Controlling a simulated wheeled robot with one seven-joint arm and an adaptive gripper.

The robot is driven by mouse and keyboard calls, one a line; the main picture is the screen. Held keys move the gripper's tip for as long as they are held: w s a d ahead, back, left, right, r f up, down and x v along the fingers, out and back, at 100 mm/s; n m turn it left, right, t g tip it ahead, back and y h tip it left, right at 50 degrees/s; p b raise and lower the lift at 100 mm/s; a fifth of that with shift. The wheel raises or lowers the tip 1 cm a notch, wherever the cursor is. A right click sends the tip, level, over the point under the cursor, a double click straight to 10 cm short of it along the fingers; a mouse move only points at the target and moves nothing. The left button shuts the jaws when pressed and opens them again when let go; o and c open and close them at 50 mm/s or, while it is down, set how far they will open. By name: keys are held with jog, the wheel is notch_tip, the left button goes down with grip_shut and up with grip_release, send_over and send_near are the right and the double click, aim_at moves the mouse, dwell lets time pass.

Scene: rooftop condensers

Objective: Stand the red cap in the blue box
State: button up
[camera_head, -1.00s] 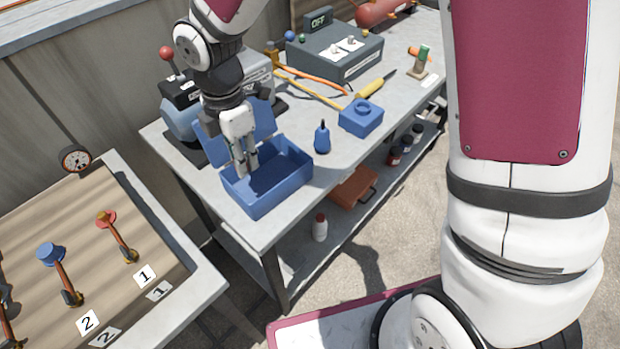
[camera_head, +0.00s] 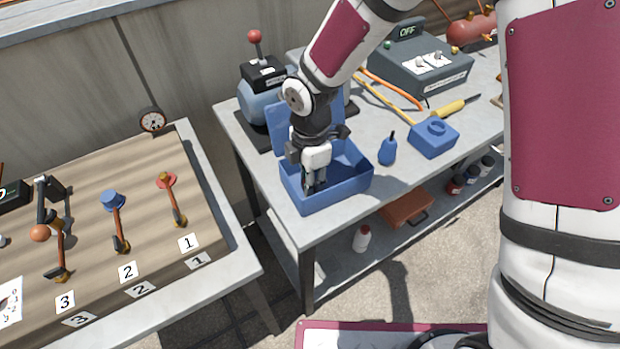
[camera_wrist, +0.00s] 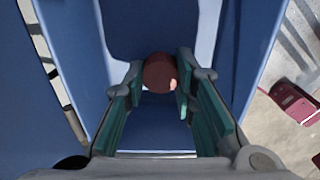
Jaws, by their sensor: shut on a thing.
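The blue box (camera_head: 345,188) stands open on the grey workbench, its lid raised at the back. My gripper (camera_head: 315,184) points down into the box, its fingertips partly hidden by the front wall. In the wrist view, my gripper (camera_wrist: 159,84) is shut on the round, dark red cap (camera_wrist: 158,70), with one finger on each side. The blue box's inside walls (camera_wrist: 218,60) surround the fingers there. I cannot tell whether the cap touches the floor of the box. The cap is hidden in the head view.
A blue bottle (camera_head: 387,150) and a blue block with a ring (camera_head: 433,138) stand to the right of the box. A machine with a red-knobbed lever (camera_head: 262,85) is behind it. A wooden panel (camera_head: 140,215) with numbered levers is at left.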

jog(key=o, duration=0.3)
jog(key=shift+f, duration=0.15)
jog(key=o, duration=0.5)
jog(key=shift+c, duration=0.2)
notch_tip(320, 180, up, 12)
jog(key=p, duration=0.1)
jog(key=shift+r, duration=0.2)
